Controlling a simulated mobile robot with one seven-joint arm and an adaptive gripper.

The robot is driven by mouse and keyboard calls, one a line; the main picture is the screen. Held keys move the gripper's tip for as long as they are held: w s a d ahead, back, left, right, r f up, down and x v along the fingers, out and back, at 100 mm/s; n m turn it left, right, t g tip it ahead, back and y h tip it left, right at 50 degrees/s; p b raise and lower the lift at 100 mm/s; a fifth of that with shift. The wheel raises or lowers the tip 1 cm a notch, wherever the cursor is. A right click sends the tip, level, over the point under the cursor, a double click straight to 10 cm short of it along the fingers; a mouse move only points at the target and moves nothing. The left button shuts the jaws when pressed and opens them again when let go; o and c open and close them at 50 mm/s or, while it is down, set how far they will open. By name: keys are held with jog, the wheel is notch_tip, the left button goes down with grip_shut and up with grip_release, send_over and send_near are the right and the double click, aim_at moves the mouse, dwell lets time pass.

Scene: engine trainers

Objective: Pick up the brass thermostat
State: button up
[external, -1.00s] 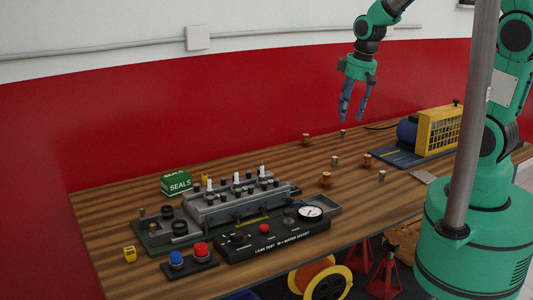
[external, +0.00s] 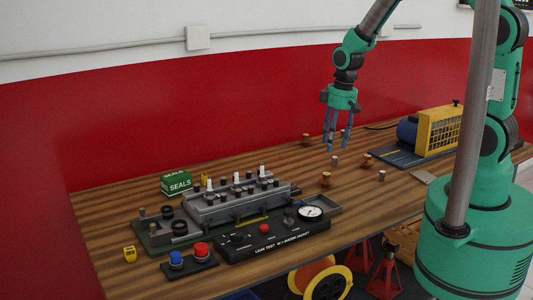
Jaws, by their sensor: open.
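Several small brass or copper-coloured parts stand on the wooden bench: one at the back (external: 306,139), one nearer the front (external: 326,179) and one to the right (external: 367,160). They are too small for me to tell which is the brass thermostat. My gripper (external: 336,147) points down with its fingers apart and nothing between them. Its fingertips look just above a small greyish plug (external: 335,161), though the exact height is hard to judge. The brass-coloured parts stand apart from the fingers.
A grey engine block (external: 235,205) and a black leak-test panel (external: 270,236) with a gauge occupy the left-centre. A green seals box (external: 176,183) stands behind them. A yellow-caged machine (external: 439,129) is at the right. Another small plug (external: 382,175) stands near the front edge.

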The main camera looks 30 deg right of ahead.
aim_at(327, 173)
jog(key=shift+w+a+f+b, duration=0.15)
jog(key=shift+f+b, duration=0.1)
jog(key=shift+f, duration=1.15)
jog(key=shift+w+f+b, duration=0.1)
jog(key=shift+f+b, duration=0.1)
jog(key=shift+f, duration=1.2)
jog(key=shift+w+a+f+b, duration=0.15)
jog(key=shift+f+b, duration=0.1)
jog(key=shift+f, duration=1.15)
jog(key=shift+w+a+f+b, duration=0.1)
jog(key=shift+f+b, duration=0.1)
jog(key=shift+f, duration=0.65)
jog(key=shift+w+d+f+b, duration=0.1)
jog(key=shift+w+f+b, duration=0.1)
jog(key=shift+f, duration=0.7)
jog(key=shift+w+a+f+b, duration=0.1)
jog(key=shift+f+b, duration=0.1)
jog(key=shift+f, duration=0.65)
jog(key=c, duration=0.8)
